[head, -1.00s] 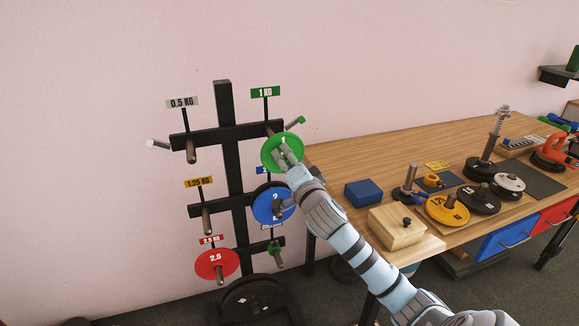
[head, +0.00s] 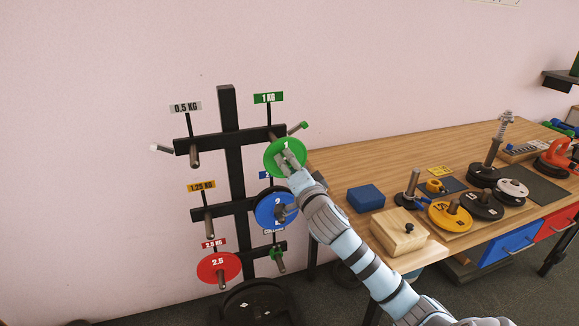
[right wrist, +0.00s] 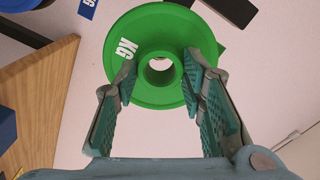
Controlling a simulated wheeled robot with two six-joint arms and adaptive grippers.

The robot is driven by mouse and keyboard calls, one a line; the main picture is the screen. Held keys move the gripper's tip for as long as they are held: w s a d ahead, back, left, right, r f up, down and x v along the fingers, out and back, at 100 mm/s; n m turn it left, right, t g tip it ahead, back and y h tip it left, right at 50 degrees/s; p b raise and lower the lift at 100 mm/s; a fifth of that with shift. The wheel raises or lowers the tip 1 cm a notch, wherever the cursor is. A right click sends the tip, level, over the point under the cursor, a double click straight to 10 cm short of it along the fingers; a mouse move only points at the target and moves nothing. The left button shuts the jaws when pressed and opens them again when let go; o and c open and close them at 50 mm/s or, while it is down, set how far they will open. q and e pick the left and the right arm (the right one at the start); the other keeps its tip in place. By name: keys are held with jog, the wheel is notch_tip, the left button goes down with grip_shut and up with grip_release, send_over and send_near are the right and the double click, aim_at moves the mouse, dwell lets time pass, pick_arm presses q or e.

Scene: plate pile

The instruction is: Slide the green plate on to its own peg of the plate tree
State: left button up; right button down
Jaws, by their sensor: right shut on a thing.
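The green plate (head: 285,157) is in front of the upper right arm of the black plate tree (head: 229,120), under the green 1 KG sign (head: 268,98). My right gripper (head: 291,162) is shut on it from the near side. In the right wrist view, the fingers (right wrist: 165,85) stand on either side of the hub of the green plate (right wrist: 150,35). Its centre hole is open, with pale wall showing through and no peg seen in it. The 1 KG peg is mostly hidden behind the plate in the head view. My left gripper is not in view.
A blue plate (head: 268,209) hangs just below the green one, close to my right wrist. A red plate (head: 218,268) hangs lower left. The wooden table (head: 340,160) to the right holds a blue block (head: 366,198), a wooden box (head: 398,236) and several plates.

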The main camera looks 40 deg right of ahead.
jog(key=shift+w+r, duration=0.15)
jog(key=shift+b+x, duration=0.3)
jog(key=shift+x, duration=1.55)
jog(key=shift+w+d, duration=0.1)
jog(key=shift+w, duration=0.05)
jog(key=shift+b+x, duration=0.4)
jog(key=shift+x, duration=1.45)
jog(key=shift+w+d, duration=0.1)
jog(key=shift+w, duration=0.05)
jog(key=shift+b+x, duration=0.7)
jog(key=shift+x, duration=1.1)
jog(key=shift+w, duration=0.2)
